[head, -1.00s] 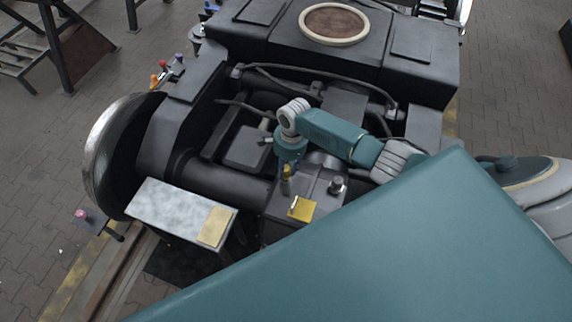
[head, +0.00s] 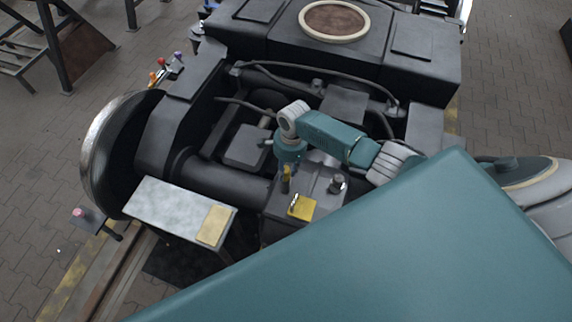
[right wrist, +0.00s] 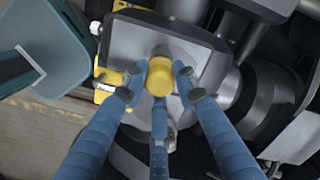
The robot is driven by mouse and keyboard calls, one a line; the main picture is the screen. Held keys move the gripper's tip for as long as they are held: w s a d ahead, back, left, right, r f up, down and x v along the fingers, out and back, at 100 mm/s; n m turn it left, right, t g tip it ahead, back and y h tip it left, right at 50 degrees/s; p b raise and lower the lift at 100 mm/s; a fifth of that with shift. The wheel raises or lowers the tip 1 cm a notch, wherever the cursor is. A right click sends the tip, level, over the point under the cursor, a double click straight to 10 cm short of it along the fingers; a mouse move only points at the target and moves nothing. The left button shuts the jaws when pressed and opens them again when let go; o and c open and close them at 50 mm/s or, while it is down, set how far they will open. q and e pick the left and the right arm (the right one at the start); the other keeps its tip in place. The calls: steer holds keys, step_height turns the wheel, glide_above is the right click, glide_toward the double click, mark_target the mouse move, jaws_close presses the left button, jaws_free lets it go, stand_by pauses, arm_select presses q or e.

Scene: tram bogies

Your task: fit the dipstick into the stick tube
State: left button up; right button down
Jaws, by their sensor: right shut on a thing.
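My right gripper (head: 287,168) is over the grey gearbox-like housing (head: 276,206) in the middle of the bogie. In the right wrist view its blue fingers (right wrist: 160,88) are closed around a round yellow knob, the head of the dipstick (right wrist: 158,72). My left gripper is not in view.
A yellow plate (head: 302,207) and a dark round cap (head: 337,183) sit on the housing close to the hand. A pale bench (head: 170,205) with a tan pad (head: 214,225) stands at left. Hoses and bogie frame surround the arm.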

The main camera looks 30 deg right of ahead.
steer(key=shift+f, duration=0.35)
steer(key=c, duration=1.3)
jaws_free()
steer(key=shift+r, duration=0.1)
steer(key=r, duration=0.8)
steer(key=d+r, duration=0.1)
steer(key=r, duration=0.2)
steer(key=shift+s+r, duration=0.15)
steer(key=shift+r, duration=0.25)
